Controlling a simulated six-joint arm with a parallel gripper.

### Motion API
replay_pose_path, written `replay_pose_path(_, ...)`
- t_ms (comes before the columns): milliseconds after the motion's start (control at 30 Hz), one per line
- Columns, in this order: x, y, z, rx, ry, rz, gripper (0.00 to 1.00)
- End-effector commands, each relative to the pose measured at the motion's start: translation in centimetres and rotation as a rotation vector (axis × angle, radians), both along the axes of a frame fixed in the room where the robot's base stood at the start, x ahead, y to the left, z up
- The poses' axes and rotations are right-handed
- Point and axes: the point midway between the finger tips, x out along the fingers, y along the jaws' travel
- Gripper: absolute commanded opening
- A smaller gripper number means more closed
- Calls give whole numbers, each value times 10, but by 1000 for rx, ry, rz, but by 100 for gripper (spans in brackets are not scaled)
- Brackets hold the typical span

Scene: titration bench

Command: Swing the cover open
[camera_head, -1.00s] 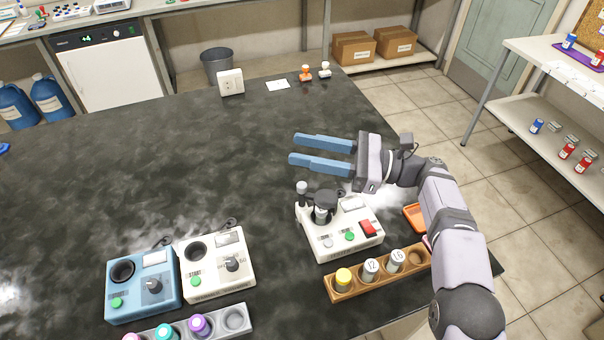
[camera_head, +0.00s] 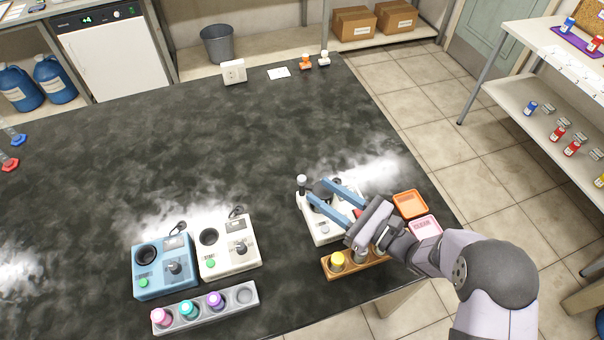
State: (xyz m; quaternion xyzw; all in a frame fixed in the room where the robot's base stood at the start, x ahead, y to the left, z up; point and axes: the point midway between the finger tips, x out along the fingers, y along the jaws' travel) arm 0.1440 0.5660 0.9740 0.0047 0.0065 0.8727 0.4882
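A small white instrument (camera_head: 318,230) stands on the dark bench, right of centre, with a white-topped knob (camera_head: 302,181) at its left corner. A dark round cover (camera_head: 322,188) sits at its back part. My gripper (camera_head: 317,189) is over this instrument, its two blue fingers apart and pointing to the upper left. The fingertips are at the cover, one on either side of it in the picture. I cannot tell whether they touch it. My fingers and wrist hide much of the instrument's top and its buttons.
A blue device (camera_head: 150,280) and a white device (camera_head: 221,265) stand to the left, behind a grey vial rack (camera_head: 232,312). A wooden vial rack (camera_head: 335,272) is in front of the instrument. Orange (camera_head: 410,203) and pink (camera_head: 425,227) trays lie right.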

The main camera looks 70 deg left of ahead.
Motion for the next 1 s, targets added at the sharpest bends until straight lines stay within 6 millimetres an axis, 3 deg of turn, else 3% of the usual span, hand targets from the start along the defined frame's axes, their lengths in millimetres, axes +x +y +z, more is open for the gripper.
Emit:
replay_pose_path(267, -3, 5, 0, -2, -2, -1, 36)
replay_pose_path(700, -31, 49, 1, -2, -1, 1, 36)
replay_pose_path(1000, -39, 62, 0, -2, -1, -1, 36)
